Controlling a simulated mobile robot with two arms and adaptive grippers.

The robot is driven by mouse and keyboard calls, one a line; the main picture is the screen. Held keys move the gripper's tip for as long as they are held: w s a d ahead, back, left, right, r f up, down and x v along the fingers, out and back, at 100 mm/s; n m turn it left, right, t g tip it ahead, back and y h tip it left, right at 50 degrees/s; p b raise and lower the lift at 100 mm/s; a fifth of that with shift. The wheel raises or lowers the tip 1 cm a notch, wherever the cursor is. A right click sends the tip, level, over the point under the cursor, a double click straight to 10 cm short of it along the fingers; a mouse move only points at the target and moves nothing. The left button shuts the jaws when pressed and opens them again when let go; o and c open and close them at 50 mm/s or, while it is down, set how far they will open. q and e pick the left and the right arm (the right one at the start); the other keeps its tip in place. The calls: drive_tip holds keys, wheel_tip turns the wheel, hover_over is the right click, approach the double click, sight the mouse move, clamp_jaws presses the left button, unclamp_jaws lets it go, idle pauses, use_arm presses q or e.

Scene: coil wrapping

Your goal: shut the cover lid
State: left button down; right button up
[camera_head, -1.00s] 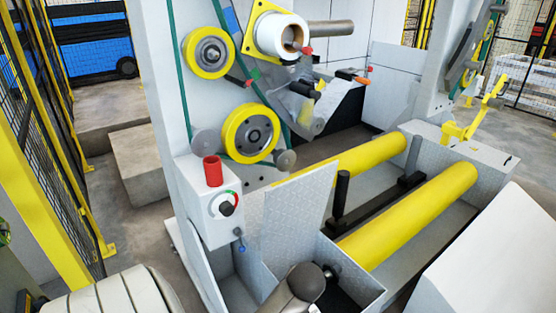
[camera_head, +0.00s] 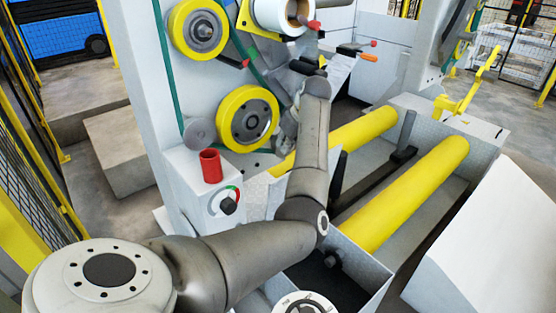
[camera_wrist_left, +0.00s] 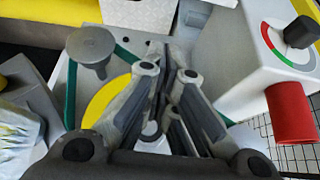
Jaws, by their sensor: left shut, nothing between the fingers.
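The cover lid is a grey textured plate (camera_head: 261,192) that stands raised beside the control box, largely hidden behind my left arm in the head view. The open compartment (camera_head: 338,283) below it shows a dark interior. My left arm reaches across the front and up past the lid, toward the machine's side wall. My left gripper (camera_wrist_left: 162,85) shows in the wrist view with its fingers together and nothing between them. In the head view the gripper is hard to make out near the arm's far end. I cannot tell whether it touches the lid. My right gripper is not in view.
Yellow wheels (camera_head: 247,117) and a green belt are on the wall behind. Two yellow rollers (camera_head: 410,190) lie to the right. A white slanted panel (camera_head: 495,245) is at the right.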

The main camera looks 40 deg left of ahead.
use_arm(q)
wheel_tip(320, 180, down, 8)
drive_tip(key=p, duration=0.2)
drive_tip(key=shift+w+a+f+p, duration=0.25)
drive_tip(key=shift+w+p, duration=0.05)
drive_tip(key=shift+p, duration=0.1)
idle(0.4)
